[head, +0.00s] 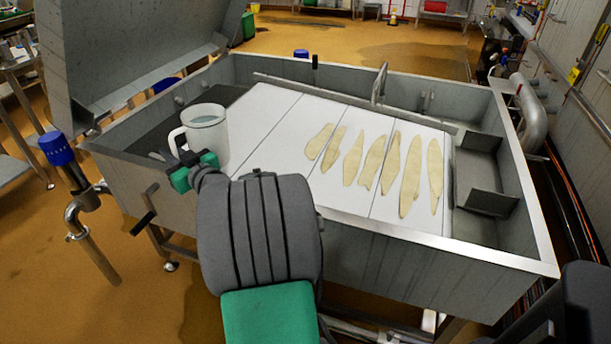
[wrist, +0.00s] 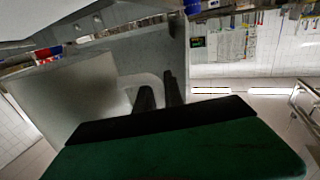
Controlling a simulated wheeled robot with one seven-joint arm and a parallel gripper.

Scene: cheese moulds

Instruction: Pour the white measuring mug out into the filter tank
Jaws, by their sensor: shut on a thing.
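The white measuring mug (head: 207,142) looks upright in the head view, above the left part of the tank, with a greyish content or inner wall showing below its rim. My gripper (head: 174,157) is at the mug's left side, by its handle, and is shut on the mug. The wrist view shows my two dark fingers (wrist: 160,92) by a pale curved handle. The filter tank (head: 420,265) is a large open steel basin with white panels inside. I cannot tell whether the mug's base touches the panels.
Several pale flat pieces (head: 375,162) lie on the white panels. A raised grey lid (head: 130,45) stands at the tank's back left. A pipe with a blue cap (head: 58,150) stands left of the tank. Steel plates (head: 480,180) fill the tank's right end.

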